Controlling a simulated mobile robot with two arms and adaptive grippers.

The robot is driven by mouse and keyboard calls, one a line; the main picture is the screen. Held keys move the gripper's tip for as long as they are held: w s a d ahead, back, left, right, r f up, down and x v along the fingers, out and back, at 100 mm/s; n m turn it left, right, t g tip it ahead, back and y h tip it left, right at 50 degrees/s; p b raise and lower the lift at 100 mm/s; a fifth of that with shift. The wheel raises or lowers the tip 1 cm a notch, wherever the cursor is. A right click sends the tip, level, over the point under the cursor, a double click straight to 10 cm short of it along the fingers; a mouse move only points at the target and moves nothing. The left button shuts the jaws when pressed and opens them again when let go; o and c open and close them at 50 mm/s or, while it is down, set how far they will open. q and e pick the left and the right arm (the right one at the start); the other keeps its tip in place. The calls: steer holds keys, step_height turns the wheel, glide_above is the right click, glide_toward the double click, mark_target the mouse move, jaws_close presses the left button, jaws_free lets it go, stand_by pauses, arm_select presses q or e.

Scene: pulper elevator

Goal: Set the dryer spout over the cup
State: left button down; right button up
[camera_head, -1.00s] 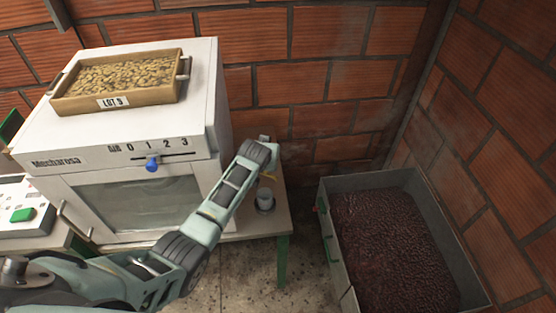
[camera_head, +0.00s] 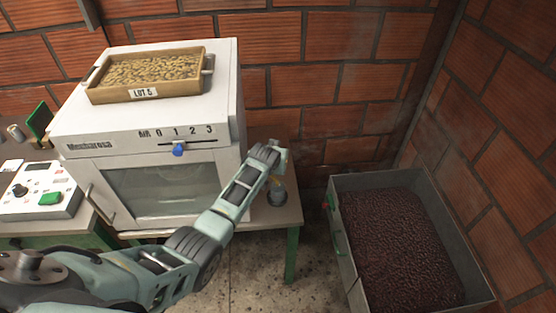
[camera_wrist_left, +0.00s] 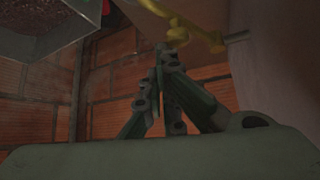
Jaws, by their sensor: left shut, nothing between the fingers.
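The white dryer (camera_head: 75,165) stands on a table, with a glass door and a blue slider knob (camera_head: 178,150) under the marks 0 to 3. The small grey cup (camera_head: 277,194) stands on the table right of the dryer, partly behind my left arm. The spout cannot be made out clearly in the head view; my arm covers that side of the dryer. In the left wrist view, a yellow curved piece (camera_wrist_left: 185,28) lies close to the fingertips; I cannot tell if it is the spout. My left gripper (camera_wrist_left: 170,50) is shut and empty. My right gripper is not in view.
A wooden tray of beans (camera_head: 143,93) sits on the dryer. A white control box (camera_head: 20,205) with a green button is at the left. A metal bin of dark cherries (camera_head: 345,255) stands at the right. Brick walls close off the back and right.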

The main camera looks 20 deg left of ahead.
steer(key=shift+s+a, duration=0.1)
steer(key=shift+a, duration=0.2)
arm_select(q)
steer(key=shift+a+f, duration=0.1)
steer(key=shift+a, duration=0.1)
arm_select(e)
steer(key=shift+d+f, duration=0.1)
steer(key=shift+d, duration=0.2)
arm_select(q)
steer(key=a+v, duration=0.1)
steer(key=v, duration=1)
steer(key=shift+r+b, duration=0.35)
steer(key=shift+r, duration=0.05)
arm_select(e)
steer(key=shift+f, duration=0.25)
